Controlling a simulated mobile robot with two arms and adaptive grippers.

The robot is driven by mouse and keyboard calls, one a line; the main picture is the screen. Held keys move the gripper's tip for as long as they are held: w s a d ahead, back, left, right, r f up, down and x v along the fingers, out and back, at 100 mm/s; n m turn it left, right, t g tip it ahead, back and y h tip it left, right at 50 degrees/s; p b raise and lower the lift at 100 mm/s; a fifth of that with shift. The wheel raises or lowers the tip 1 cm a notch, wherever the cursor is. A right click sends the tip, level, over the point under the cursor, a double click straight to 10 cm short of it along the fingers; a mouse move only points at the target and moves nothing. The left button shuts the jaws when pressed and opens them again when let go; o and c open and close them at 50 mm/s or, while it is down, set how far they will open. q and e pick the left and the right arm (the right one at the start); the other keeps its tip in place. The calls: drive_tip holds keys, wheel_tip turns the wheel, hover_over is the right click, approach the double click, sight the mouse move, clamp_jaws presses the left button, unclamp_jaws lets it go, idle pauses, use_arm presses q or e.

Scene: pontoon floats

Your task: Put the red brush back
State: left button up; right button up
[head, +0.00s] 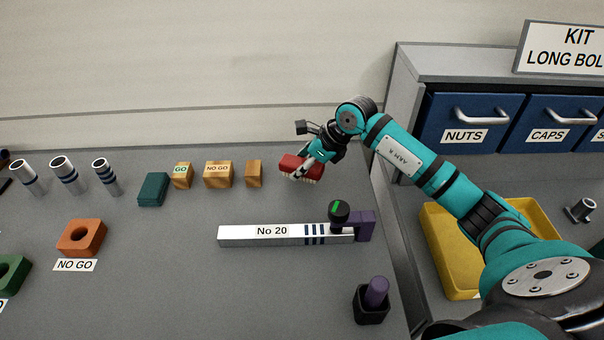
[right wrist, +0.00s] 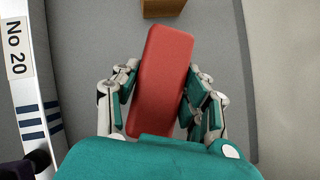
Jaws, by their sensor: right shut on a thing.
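The red brush (head: 301,167) has a red back and pale bristles on its underside in the head view. My right gripper (head: 310,170) is shut on it, near the back right of the grey table. In the right wrist view the red brush (right wrist: 161,80) lies lengthwise between the two fingers of my right gripper (right wrist: 160,95), with a finger on each long side. I cannot tell whether the bristles touch the table. My left gripper is not in view.
Left of the brush stand wooden blocks (head: 253,174) and a green block (head: 153,189). A metal bar marked No 20 (head: 240,235) lies in front, with a black knob (head: 339,212) by its right end. A yellow tray (head: 447,275) and blue drawers (head: 470,120) are at right.

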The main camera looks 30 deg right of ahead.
sight(301, 178)
wheel_tip(301, 178, down, 3)
drive_tip(key=shift+f+p, duration=0.1)
drive_tip(key=shift+p, duration=0.3)
drive_tip(key=shift+f, duration=0.55)
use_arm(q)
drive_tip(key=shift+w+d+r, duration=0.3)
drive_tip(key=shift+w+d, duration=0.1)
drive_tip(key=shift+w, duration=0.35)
use_arm(e)
drive_tip(key=o, duration=1.1)
drive_tip(key=shift+r, duration=0.1)
drive_tip(key=shift+r, duration=0.15)
drive_tip(key=b+v, duration=0.2)
drive_tip(key=v, duration=0.9)
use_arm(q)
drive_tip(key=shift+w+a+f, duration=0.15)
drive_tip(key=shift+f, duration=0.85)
use_arm(e)
drive_tip(key=shift+s+d+r, duration=0.15)
drive_tip(key=shift+r, duration=0.3)
